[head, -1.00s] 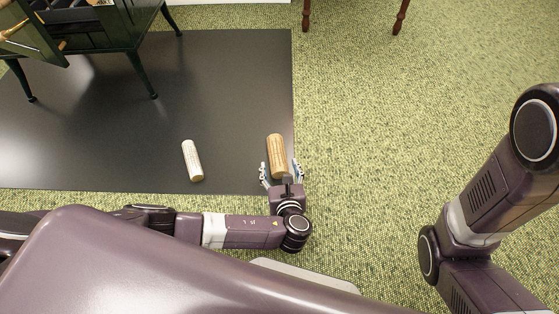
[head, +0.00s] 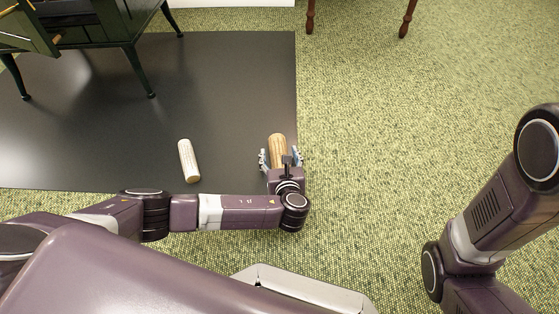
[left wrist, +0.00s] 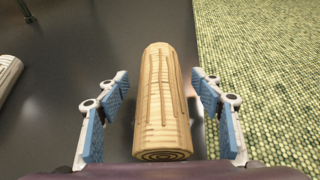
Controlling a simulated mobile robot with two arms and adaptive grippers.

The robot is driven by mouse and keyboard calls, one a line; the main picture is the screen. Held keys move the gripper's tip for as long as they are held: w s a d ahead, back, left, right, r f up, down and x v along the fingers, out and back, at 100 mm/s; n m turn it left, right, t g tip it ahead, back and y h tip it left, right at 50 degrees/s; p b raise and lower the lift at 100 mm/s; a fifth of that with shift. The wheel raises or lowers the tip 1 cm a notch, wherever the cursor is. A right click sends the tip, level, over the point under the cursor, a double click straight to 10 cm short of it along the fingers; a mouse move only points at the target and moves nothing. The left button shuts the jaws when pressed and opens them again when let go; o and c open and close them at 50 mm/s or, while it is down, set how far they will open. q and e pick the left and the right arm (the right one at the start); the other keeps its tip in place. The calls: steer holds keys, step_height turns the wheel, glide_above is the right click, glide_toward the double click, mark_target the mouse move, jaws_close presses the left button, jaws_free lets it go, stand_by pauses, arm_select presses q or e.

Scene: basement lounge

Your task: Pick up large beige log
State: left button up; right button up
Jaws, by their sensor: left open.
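The large beige log (head: 278,146) lies on the black mat near its right edge. In the left wrist view the log (left wrist: 162,100) lies lengthwise between the fingers, its ringed end nearest me. My left gripper (head: 281,158) is open around the near part of the log, with a finger on each side. In the left wrist view my left gripper (left wrist: 163,118) shows gaps between both blue finger pads and the log. In the head view the log's near end is hidden by the gripper. My right arm shows at the right, but its gripper is out of view.
A paler log (head: 188,160) lies on the mat to the left; part of it shows in the left wrist view (left wrist: 8,75). The black mat (head: 225,80) ends at green carpet (head: 400,130). A dark-legged stand (head: 105,25) is at the upper left. Red-brown furniture legs (head: 407,18) stand at the top.

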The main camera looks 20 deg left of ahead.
arm_select(q)
steer(key=shift+w, duration=0.1)
steer(key=c, duration=1.4)
steer(key=shift+c, duration=0.3)
steer(key=shift+r, duration=0.15)
